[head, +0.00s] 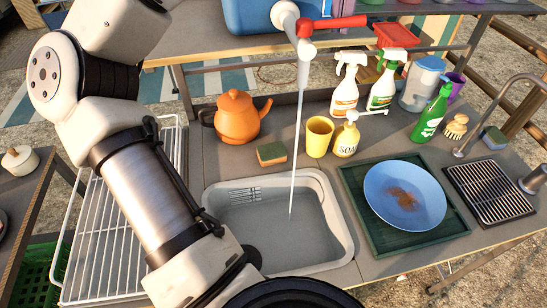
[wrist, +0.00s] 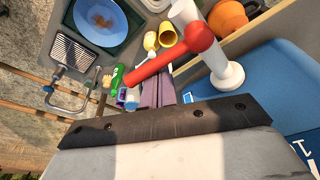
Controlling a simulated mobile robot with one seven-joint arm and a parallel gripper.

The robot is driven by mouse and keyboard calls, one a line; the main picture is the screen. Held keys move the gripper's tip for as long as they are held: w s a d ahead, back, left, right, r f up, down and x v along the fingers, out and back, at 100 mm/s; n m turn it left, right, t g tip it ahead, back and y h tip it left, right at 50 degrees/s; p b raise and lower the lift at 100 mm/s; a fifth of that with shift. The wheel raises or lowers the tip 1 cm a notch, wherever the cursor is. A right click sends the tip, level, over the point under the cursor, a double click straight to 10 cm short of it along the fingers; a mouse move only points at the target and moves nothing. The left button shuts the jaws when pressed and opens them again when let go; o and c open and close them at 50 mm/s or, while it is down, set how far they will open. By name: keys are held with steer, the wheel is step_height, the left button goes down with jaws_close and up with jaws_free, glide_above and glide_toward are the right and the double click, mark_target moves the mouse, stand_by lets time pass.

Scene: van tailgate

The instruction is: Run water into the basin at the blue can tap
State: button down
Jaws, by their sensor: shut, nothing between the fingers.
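The blue can (head: 245,18) stands on the shelf at the top of the head view. Its white tap (head: 305,62) has a red lever (head: 338,22) turned out to the right. A thin stream of water (head: 297,140) runs from the spout into the grey basin (head: 342,205), landing on its floor. In the wrist view the red lever (wrist: 165,63) crosses just beyond my gripper (wrist: 157,80), whose fingers are together and empty. I cannot tell whether they touch the lever. The blue can (wrist: 265,75) is at the right there. The head view does not show my fingers.
Around the basin stand an orange kettle (head: 236,118), a sponge (head: 272,154), a yellow cup (head: 319,136) and a soap bottle (head: 346,140). Spray bottles (head: 347,85) stand behind. A blue plate (head: 405,190) lies on a green tray (head: 440,234) at right. A white rack (head: 105,240) is at left.

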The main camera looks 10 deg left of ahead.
steer(key=s+d+r+p, duration=0.1)
steer(key=s+r+p, duration=0.3)
steer(key=shift+r, duration=0.35)
stand_by(0.9)
steer(key=s+a, duration=0.2)
steer(key=s, duration=0.3)
steer(key=shift+s+a, duration=0.4)
steer(key=shift+f, duration=0.15)
steer(key=shift+f+b, duration=1.55)
steer(key=shift+f, duration=0.65)
